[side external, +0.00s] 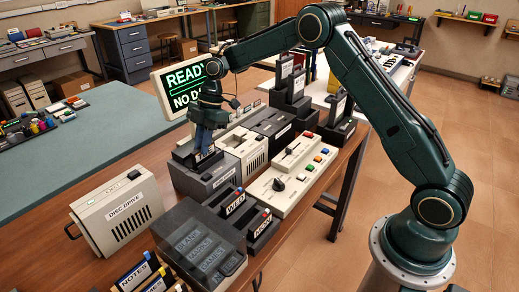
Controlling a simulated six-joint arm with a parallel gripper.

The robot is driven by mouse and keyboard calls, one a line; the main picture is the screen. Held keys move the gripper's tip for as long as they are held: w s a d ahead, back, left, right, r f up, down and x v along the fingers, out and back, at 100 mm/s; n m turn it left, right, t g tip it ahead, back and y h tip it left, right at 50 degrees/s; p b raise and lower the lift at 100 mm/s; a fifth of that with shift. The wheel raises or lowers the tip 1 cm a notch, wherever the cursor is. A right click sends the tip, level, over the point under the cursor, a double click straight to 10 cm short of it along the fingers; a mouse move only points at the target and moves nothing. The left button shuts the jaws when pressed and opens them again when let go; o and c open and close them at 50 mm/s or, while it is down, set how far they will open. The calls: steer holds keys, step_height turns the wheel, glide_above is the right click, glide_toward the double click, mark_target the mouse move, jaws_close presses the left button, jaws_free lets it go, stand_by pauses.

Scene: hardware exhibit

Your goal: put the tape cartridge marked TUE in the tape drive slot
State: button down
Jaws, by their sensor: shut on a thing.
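My gripper (208,118) points down above a dark grey drive unit (188,182) near the middle of the bench. It is shut on a dark, narrow cartridge (204,154) that stands upright at the top of this unit. The cartridge's label is too small to read, and my fingers hide much of it. I cannot tell whether its lower end is inside the slot or just above it. A dark rack (247,228) in front holds cartridges with white labels, one apparently WED (235,205) and one apparently MON (262,226).
A beige disc drive (118,215) stands at the left. A dark lidded box (198,248) is in front. A beige control panel (293,175) with a knob and coloured buttons lies at the right. A monitor (176,92) and upright dark units (292,88) stand behind.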

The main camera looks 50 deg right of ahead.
steer(key=shift+f, duration=1.05)
steer(key=c, duration=1.3)
jaws_free()
steer(key=shift+c, duration=0.2)
steer(key=shift+r, duration=4)
